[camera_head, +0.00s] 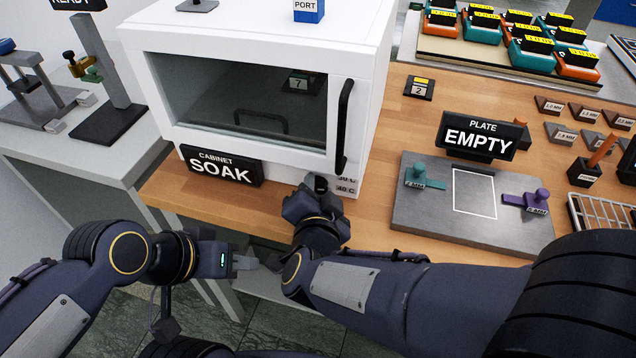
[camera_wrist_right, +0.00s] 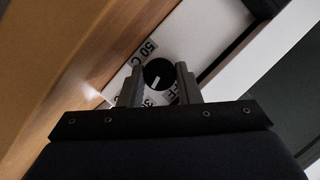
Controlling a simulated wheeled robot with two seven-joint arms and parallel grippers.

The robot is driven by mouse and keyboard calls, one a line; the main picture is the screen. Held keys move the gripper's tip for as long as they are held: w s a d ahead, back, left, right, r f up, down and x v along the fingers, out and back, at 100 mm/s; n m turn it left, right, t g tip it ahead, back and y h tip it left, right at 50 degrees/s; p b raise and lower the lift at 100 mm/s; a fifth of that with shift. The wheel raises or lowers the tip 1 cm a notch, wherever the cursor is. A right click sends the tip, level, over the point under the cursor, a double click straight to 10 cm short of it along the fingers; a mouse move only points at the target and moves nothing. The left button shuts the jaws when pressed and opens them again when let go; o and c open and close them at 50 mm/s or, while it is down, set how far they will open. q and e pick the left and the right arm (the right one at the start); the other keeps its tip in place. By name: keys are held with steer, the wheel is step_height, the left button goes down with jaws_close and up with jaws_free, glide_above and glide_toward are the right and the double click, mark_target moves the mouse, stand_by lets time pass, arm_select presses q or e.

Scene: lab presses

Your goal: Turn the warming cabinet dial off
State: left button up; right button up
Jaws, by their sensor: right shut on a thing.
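The white warming cabinet (camera_head: 350,50) stands on the wooden bench with its glass door closed. Its black dial (camera_head: 320,184) is on the lower front panel near the right corner, beside small temperature labels. In the right wrist view the dial (camera_wrist_right: 157,71) shows a short white mark, with "50 C" and partly hidden labels around it. I cannot tell which label the mark points at. My right gripper (camera_wrist_right: 157,88) is shut on the dial, one finger on each side. My left gripper (camera_head: 245,262) hangs in front of the bench, away from the cabinet; its finger gap is unclear.
A "CABINET SOAK" sign (camera_head: 221,166) stands left of the dial. Right of the cabinet is a grey plate (camera_head: 420,220) with an "EMPTY" sign (camera_head: 479,136) behind it. The cabinet's black door handle (camera_head: 344,125) is just above my right gripper.

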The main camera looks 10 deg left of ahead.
steer(key=n+h+p, duration=0.1)
steer(key=n+p, duration=0.1)
steer(key=p, duration=0.4)
steer(key=n+h+p, duration=0.2)
steer(key=p, duration=0.4)
steer(key=n+h+p, duration=0.1)
steer(key=n+p, duration=0.2)
steer(key=p, duration=0.3)
steer(key=shift+a+r+g+h, duration=0.25)
steer(key=shift+a+g+h, duration=0.05)
steer(key=shift+f+n+h+p, duration=0.15)
steer(key=shift+n+h+p, duration=0.45)
steer(key=shift+n+p, duration=0.3)
steer(key=shift+a+f+n+h+p, duration=0.1)
steer(key=shift+n+h+p, duration=0.35)
steer(key=shift+n, duration=0.35)
steer(key=o, duration=0.7)
